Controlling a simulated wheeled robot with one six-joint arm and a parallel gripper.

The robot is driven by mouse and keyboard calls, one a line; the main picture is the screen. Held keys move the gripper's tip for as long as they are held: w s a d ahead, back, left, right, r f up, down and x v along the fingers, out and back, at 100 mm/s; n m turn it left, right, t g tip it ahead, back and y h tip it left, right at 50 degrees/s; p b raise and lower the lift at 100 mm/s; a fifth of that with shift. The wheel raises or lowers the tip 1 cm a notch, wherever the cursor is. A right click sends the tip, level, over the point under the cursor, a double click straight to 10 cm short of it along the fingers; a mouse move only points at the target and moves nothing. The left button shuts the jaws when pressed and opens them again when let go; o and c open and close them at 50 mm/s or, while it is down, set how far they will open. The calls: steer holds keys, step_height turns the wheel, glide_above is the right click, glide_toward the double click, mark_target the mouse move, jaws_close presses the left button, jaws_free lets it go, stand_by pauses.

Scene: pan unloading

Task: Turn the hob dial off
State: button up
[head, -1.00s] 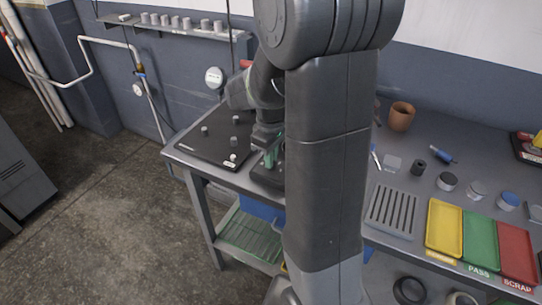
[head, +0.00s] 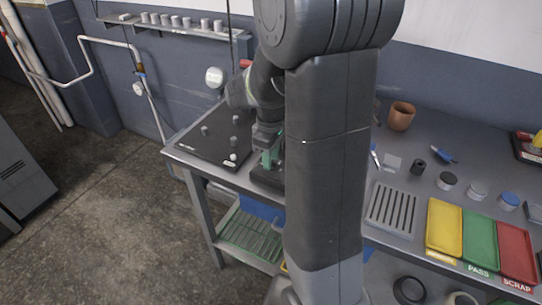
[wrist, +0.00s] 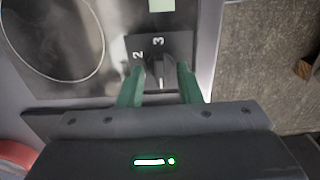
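My gripper (wrist: 161,80) has green fingers that reach down over the hob. In the wrist view, the hob dial (wrist: 160,74) is a small dark knob with a pale mark, and it sits between my two fingertips. The fingers straddle it and look apart; contact is hard to judge. Numbers 2 and 3 are printed beside the dial. The black glossy hob (wrist: 62,85) shows part of a pale ring at left. In the head view, my gripper (head: 268,159) is low over the dark hob (head: 263,178), mostly hidden by my arm.
A black panel (head: 200,150) with several small knobs lies left of the hob. To the right are a brown pot (head: 401,115), a slotted rack (head: 391,208), and yellow (head: 445,230), green (head: 481,238) and red (head: 516,252) trays. Floor (wrist: 265,60) lies beyond the bench edge.

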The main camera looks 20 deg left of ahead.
step_height(320, 180, up, 14)
stand_by(0.6)
steer(key=shift+f, duration=0.15)
step_height(320, 180, down, 14)
stand_by(0.8)
